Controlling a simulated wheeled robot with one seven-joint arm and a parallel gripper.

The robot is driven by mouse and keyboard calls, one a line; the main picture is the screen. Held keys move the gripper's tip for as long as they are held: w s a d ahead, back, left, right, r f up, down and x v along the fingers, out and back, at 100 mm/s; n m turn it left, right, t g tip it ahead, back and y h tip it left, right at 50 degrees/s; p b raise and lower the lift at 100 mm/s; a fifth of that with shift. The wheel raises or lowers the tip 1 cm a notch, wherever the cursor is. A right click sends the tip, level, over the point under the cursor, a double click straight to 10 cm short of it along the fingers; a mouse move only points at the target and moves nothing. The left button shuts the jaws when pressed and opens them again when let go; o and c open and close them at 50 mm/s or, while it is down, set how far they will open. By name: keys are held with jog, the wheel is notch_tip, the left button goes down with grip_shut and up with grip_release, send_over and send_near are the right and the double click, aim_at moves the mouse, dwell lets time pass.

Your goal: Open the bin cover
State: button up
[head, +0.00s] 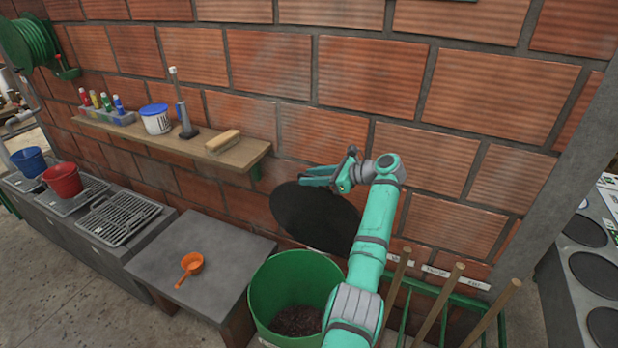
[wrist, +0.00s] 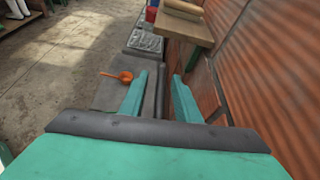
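The green bin (head: 262,310) stands on the floor at the lower middle of the head view, its top uncovered, with dark brown material inside. The black round bin cover (head: 300,218) is tilted up behind the bin, close to the brick wall; my arm hides its right part. My gripper (head: 312,176) is at the cover's upper edge; whether it touches the cover is unclear.
A grey table (head: 200,262) with an orange scoop (head: 192,264) stands left of the bin. A wooden shelf (head: 235,158) with a brush and bucket juts from the wall. Wooden handles (head: 440,300) stand in a green rack at right.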

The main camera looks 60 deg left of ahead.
jog(key=v, duration=1)
jog(key=shift+w+d, duration=0.1)
jog(key=shift+w, duration=0.05)
